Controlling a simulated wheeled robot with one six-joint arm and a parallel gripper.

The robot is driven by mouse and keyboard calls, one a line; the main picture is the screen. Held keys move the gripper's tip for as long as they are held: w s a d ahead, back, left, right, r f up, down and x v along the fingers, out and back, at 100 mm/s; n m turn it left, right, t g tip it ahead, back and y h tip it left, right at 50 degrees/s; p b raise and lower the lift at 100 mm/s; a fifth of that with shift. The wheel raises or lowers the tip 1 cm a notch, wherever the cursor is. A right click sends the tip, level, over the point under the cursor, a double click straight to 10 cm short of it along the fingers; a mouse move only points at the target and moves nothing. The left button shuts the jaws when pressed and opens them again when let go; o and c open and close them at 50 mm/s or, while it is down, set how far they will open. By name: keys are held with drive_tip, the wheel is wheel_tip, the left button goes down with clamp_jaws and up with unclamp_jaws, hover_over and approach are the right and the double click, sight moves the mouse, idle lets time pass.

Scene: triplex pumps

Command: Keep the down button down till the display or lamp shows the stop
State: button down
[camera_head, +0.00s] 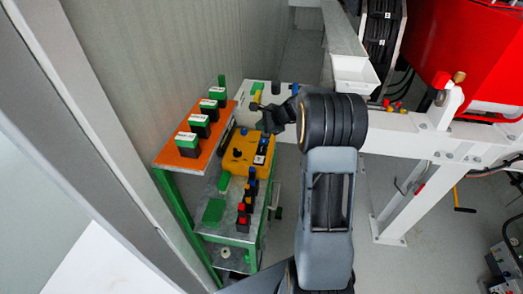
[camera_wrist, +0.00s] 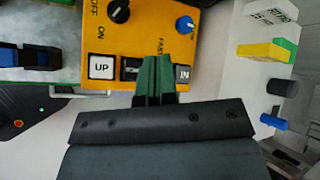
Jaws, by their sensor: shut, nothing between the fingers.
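A yellow control box (camera_wrist: 150,25) lies under my fingertips in the wrist view; it also shows in the head view (camera_head: 240,152). It carries a white button marked UP (camera_wrist: 102,67). A second white button (camera_wrist: 184,73), with only its last letters showing, is partly behind my fingers. A small dark part (camera_wrist: 131,68) sits between them. My gripper (camera_wrist: 155,65) is shut and empty, its green fingers over the box's lower edge, beside the second button. I cannot tell whether they touch it. I see no display or lamp that shows a stop.
The box also has a black OFF/ON knob (camera_wrist: 118,11) and a blue knob (camera_wrist: 185,24) by the word FAST. An orange board (camera_head: 188,149) with several green-topped blocks stands left of it. A white metal frame (camera_head: 425,142) is at the right.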

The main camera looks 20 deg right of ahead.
sight(261, 150)
drive_tip(key=shift+f+b, duration=3.15)
drive_tip(key=shift+f, duration=1.05)
drive_tip(key=shift+f+b, duration=0.4)
drive_tip(key=shift+b, duration=0.05)
drive_tip(key=shift+f+b, duration=0.45)
drive_tip(key=shift+f, duration=0.1)
idle(0.5)
drive_tip(key=shift+r, duration=0.1)
idle(1.6)
drive_tip(key=shift+r+p, duration=0.7)
drive_tip(key=shift+r, duration=0.2)
